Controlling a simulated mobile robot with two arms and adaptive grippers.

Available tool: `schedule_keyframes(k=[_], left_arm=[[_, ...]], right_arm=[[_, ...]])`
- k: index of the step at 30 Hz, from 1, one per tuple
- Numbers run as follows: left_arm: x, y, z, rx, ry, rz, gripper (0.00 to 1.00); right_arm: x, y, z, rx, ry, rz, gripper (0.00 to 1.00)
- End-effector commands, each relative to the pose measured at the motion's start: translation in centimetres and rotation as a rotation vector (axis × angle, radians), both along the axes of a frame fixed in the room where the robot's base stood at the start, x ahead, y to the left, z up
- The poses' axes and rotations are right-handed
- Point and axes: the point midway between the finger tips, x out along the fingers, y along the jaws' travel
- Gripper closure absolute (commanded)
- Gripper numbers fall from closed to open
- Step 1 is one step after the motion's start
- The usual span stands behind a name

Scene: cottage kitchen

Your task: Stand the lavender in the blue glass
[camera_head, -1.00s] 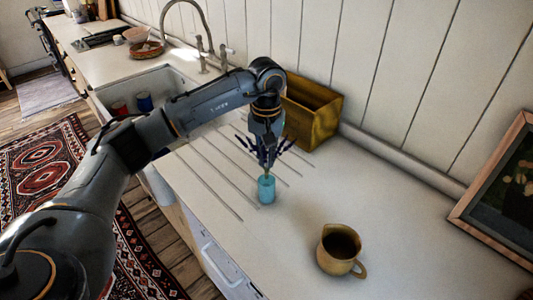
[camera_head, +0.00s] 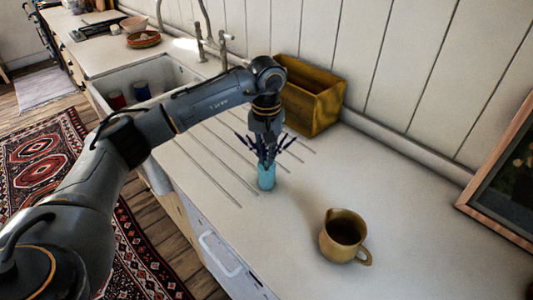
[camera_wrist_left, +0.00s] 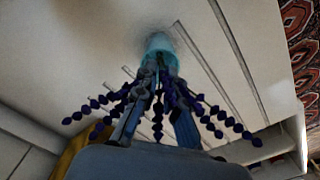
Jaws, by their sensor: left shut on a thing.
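The lavender (camera_head: 284,144), a bunch of dark purple spikes, is held by my left gripper (camera_head: 266,158). The blue glass (camera_head: 267,179) stands upright on the counter directly below the gripper. In the left wrist view, the purple spikes (camera_wrist_left: 215,113) fan out around the shut fingers (camera_wrist_left: 160,82), and the glass (camera_wrist_left: 160,44) is just beyond the fingertips. The lower stems are at the glass mouth and seem to reach inside, but the fingers and glass hide how deep. My right gripper is out of view.
A yellow-brown jug (camera_head: 343,237) stands to the right on the counter (camera_head: 420,230). A wooden box (camera_head: 312,97) is against the wall behind my left gripper. A picture frame (camera_head: 505,190) leans at the right. The sink (camera_head: 165,75) is at the left.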

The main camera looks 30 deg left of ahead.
Motion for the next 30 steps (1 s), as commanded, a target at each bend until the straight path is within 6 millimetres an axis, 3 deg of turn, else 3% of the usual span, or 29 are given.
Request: schedule_keyframes(k=[1,4,16,30], left_arm=[[0.0,0.0,0.0,0.0,0.0,0.0,0.84],[0.0,0.0,0.0,0.0,0.0,0.0,0.64],[0.1,0.0,0.8,0.001,-0.002,0.0,0.64],[0.1,0.0,9.8,-0.001,-0.004,-0.001,0.64]], right_arm=[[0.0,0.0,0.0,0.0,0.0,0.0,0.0],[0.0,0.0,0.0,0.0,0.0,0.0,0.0],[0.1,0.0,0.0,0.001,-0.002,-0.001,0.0],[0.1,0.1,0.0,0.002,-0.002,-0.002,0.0]])
